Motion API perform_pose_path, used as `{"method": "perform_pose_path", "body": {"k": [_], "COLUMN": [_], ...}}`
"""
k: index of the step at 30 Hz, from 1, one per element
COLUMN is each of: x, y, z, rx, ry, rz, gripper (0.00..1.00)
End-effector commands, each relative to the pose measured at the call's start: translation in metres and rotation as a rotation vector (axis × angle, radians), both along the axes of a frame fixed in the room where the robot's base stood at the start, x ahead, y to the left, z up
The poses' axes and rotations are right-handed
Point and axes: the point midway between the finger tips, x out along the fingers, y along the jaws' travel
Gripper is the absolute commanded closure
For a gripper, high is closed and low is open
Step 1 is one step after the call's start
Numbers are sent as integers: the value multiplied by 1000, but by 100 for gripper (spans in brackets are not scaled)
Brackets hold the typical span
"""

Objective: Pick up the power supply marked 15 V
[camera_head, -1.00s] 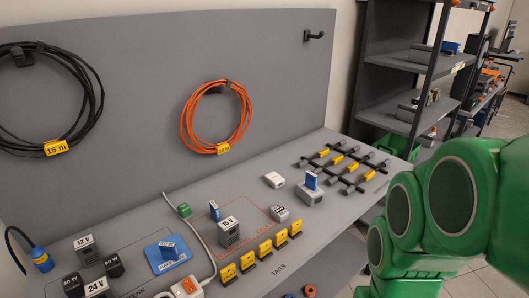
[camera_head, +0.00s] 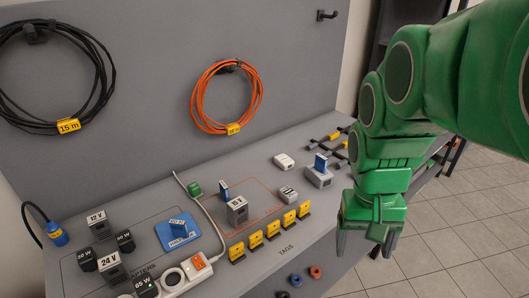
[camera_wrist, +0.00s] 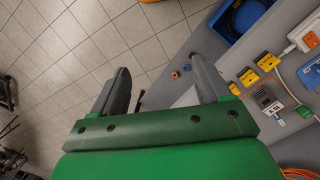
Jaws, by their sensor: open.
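The power supply marked 15 V (camera_head: 237,214) is a grey block with a white label on top. It stands upright inside an orange-outlined area on the grey bench. In the wrist view a grey block with a white label (camera_wrist: 267,103), probably this one, shows at the right. My gripper (camera_head: 367,238) is open and empty, pointing down beyond the bench's front edge, to the right of the supply and well apart from it. The wrist view shows its two fingers (camera_wrist: 160,66) spread, with floor and bench edge between and beyond them.
Several yellow tags (camera_head: 271,230) stand along the bench front. A grey block with a blue piece (camera_head: 320,170) is right of the supply; a 12 V supply (camera_head: 98,225) and 24 V supply (camera_head: 112,270) stand left. A power strip (camera_head: 196,266) lies near the front.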

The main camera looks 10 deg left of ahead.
Motion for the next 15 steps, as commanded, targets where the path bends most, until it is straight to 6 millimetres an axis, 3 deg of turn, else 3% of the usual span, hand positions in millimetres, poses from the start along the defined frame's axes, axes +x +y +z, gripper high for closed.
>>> {"method": "perform_pose_path", "body": {"k": [7,15], "x": [50,85], "y": [18,18], "z": [14,-5], "rx": [-23,-185], "ry": [-32,3], "rz": [2,236], "gripper": [23,23]}}
